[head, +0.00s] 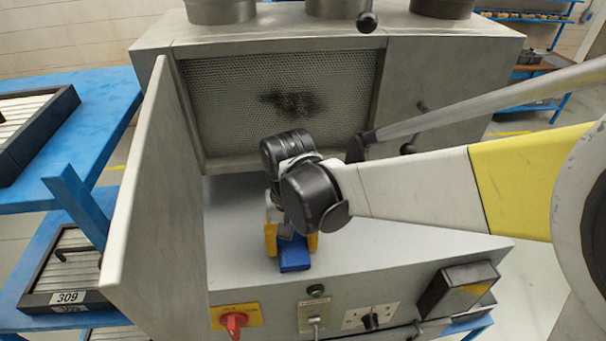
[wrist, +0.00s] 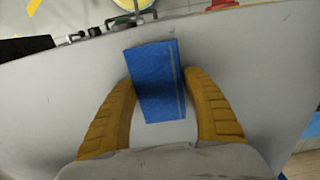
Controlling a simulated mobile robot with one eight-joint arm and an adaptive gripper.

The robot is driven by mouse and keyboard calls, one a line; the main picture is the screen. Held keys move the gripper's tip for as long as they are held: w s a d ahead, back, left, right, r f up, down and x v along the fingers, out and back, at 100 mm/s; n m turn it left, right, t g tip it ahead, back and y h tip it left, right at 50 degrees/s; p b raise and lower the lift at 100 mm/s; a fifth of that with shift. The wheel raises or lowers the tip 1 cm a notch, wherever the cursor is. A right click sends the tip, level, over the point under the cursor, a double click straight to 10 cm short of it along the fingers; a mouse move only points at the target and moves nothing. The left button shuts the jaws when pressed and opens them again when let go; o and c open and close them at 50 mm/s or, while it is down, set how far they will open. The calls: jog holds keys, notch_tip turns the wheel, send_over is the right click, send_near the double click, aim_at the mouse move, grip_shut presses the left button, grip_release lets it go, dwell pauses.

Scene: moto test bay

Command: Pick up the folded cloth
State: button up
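The folded cloth (wrist: 157,75) is a blue rectangle with a pale line along its right side in the wrist view. It lies on the grey bench top (head: 380,255), and its front end also shows in the head view (head: 294,254). My gripper (wrist: 159,78) is low over the bench, with its yellow fingers apart and one on each side of the cloth. The fingertips are very close to the cloth's long edges; I cannot tell whether they touch. The gripper's body hides the cloth's rear part in the head view.
A grey side panel (head: 150,190) stands left of the cloth, and a mesh screen (head: 280,98) stands behind. Bench top to the right is clear.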

aim_at(292, 243)
dwell(0.3)
jog(key=shift+r, duration=0.55)
notch_tip(292, 243, up, 3)
jog(key=shift+r+b, duration=0.1)
jog(key=shift+b, duration=0.35)
jog(key=s+d+r, duration=0.5)
jog(key=s+r, duration=0.1)
jog(key=s, duration=0.4)
jog(key=shift+d+r+b, duration=0.35)
jog(key=shift+d+b, duration=0.05)
jog(key=shift+b, duration=0.05)
jog(key=shift+o, duration=0.4)
jog(key=shift+c, duration=0.3)
